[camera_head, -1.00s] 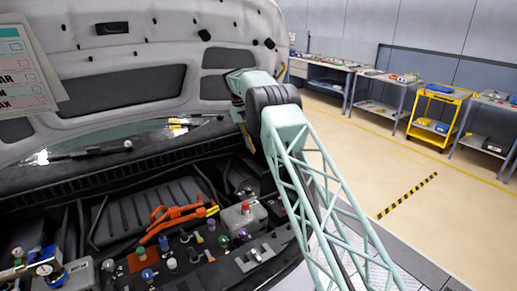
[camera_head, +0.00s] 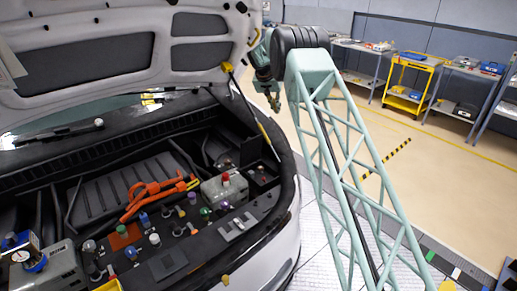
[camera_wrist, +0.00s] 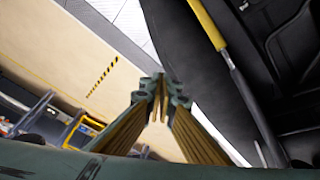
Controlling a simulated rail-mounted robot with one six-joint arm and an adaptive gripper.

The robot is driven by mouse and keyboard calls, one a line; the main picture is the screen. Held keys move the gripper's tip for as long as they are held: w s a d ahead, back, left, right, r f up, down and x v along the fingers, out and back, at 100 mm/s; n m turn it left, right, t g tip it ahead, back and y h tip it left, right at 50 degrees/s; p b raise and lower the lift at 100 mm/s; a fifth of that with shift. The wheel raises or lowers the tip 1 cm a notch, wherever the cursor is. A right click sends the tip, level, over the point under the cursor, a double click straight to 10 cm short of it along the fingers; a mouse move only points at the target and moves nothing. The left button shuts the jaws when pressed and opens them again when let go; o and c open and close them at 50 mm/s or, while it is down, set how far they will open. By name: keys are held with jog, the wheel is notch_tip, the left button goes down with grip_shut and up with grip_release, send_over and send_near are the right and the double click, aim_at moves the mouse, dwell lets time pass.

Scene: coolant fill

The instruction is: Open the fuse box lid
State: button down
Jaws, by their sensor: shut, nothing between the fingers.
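My gripper (camera_head: 273,100) is shut and empty, hanging in the air just right of the raised hood's edge in the head view. In the wrist view its fingers (camera_wrist: 160,84) are together, with nothing between them. No part is clearly marked as the fuse box. A grey box with a red cap (camera_head: 224,187) sits in the right part of the engine bay, and a small dark box (camera_head: 262,175) lies right of it. A flat dark panel (camera_head: 168,262) lies near the front edge. I cannot tell which has the fuse box lid. My gripper is apart from all of them.
The raised hood (camera_head: 90,60) overhangs the bay. A hood strut (camera_head: 255,115) stands at the bay's right side and crosses near my gripper in the wrist view (camera_wrist: 228,55). An orange cable (camera_head: 150,197) lies in the bay.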

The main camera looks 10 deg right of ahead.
aim_at(253, 142)
jog(key=d+f+m+t+b, duration=0.25)
jog(key=d+t, duration=0.35)
jog(key=d, duration=1.6)
jog(key=s+a+f+t+y+b, duration=0.35)
jog(key=s+a+f+y, duration=0.4)
jog(key=a+f, duration=0.35)
jog(key=s+a+m+t+y+b, duration=0.3)
jog(key=s+a+y, duration=0.3)
jog(key=s+a, duration=1.1)
jog(key=s+m, duration=0.1)
jog(key=s, duration=0.3)
jog(key=shift+r+m+t+b, duration=0.3)
jog(key=shift+m+t, duration=0.05)
jog(key=shift+w+a, duration=0.15)
jog(key=shift+b+x, duration=0.45)
jog(key=shift+x, duration=6.45)
jog(key=shift+f, duration=0.1)
